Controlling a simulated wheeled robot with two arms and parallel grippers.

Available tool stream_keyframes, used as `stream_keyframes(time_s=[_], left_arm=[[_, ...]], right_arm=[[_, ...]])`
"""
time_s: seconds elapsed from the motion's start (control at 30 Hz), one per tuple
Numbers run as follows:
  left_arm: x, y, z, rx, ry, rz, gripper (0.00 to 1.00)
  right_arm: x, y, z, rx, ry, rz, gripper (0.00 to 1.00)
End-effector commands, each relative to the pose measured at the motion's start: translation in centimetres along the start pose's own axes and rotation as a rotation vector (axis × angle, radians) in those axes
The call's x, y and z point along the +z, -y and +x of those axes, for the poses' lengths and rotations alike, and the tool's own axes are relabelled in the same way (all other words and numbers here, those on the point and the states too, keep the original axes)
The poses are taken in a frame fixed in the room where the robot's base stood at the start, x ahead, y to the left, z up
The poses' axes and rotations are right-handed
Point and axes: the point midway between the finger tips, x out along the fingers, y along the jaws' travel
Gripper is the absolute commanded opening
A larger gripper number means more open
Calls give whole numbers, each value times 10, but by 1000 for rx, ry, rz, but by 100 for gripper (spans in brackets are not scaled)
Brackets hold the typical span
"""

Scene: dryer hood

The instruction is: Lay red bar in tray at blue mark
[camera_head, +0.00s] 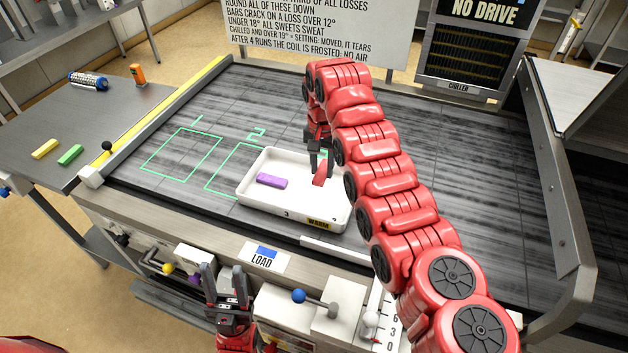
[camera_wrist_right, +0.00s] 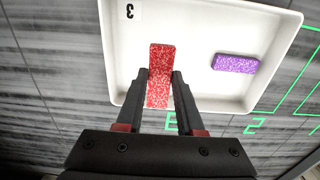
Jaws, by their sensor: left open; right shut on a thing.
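The red bar (camera_head: 320,173) is held between the fingers of my right gripper (camera_head: 319,163), over the white tray (camera_head: 255,206). In the right wrist view the red bar (camera_wrist_right: 160,72) sits between the jaws of the right gripper (camera_wrist_right: 160,84), above the tray floor (camera_wrist_right: 200,30); whether it touches the floor I cannot tell. A purple bar (camera_head: 272,181) lies in the tray to the left. A blue mark (camera_head: 266,252) shows on the LOAD label on the front ledge. My left gripper (camera_head: 226,285) is open and empty in front of the ledge.
Yellow (camera_head: 45,149) and green (camera_head: 70,155) bars lie on the left side table. Green outlined squares (camera_head: 180,155) mark the dark deck. A blue-knobbed lever (camera_head: 299,296) and other levers line the front. The chiller (camera_head: 458,86) stands at the back.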

Motion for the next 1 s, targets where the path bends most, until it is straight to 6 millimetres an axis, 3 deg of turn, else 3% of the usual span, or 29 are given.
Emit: stream_keyframes(time_s=[0.13,0.6,0.97,1.0], left_arm=[[-3,1,19,0,0,0,50],[-6,2,33,0,0,0,50],[-5,1,28,0,0,0,50],[-5,1,30,0,0,0,50]], right_arm=[[2,0,25,2,5,0,0],[1,0,80,1,2,-1,0],[0,0,86,-1,1,0,0],[0,0,84,-1,1,0,42]])
